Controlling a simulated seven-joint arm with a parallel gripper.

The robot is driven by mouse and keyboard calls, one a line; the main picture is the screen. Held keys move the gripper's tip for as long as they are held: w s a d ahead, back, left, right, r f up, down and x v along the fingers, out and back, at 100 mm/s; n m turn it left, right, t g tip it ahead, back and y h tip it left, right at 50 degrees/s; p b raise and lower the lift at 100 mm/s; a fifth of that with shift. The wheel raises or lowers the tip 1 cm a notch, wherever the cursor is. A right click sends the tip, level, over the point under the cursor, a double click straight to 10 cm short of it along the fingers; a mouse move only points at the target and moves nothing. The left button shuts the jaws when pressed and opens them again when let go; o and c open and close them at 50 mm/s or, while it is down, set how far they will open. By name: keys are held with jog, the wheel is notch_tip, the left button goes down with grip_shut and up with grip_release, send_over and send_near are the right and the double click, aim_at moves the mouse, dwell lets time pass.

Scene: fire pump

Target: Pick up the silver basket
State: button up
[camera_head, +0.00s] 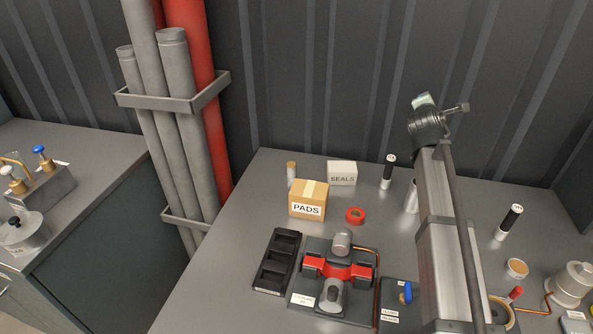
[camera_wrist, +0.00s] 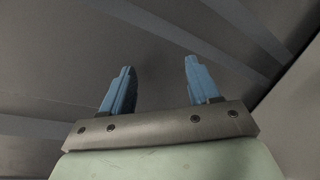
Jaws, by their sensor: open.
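My gripper (camera_wrist: 160,63) shows in the wrist view with its two blue fingers spread apart and nothing between them. It faces dark ribbed wall panels. In the head view my arm rises over the right part of the bench, with the pale gripper end (camera_head: 424,100) at its top, high above the bench and close to the wall; the fingers cannot be made out there. A silver cylinder (camera_head: 411,196) stands on the bench just left of my arm, partly hidden by it. It may be the silver basket, but I cannot tell for certain. The wrist view shows no basket.
The grey bench (camera_head: 240,245) holds a PADS box (camera_head: 308,200), a SEALS box (camera_head: 342,173), a red ring (camera_head: 355,215), a black tray (camera_head: 278,262), a red-clamped fixture (camera_head: 338,268) and black-and-white cylinders (camera_head: 388,172). Pipes (camera_head: 180,120) stand at left. My arm hides part of the bench.

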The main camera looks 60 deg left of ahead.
jog(key=s+a+f+n+g, duration=0.1)
jog(key=s+a+f+n, duration=0.15)
jog(key=s+a, duration=0.65)
jog(key=n+h, duration=0.2)
jog(key=n, duration=0.5)
send_near(294, 165)
jog(key=x, duration=0.8)
jog(key=a+x, duration=0.1)
jog(key=x, duration=0.3)
jog(key=shift+s+f, duration=0.25)
jog(key=shift+f, duration=0.2)
jog(key=shift+c, duration=0.2)
jog(key=shift+h, duration=0.3)
jog(key=c, duration=1)
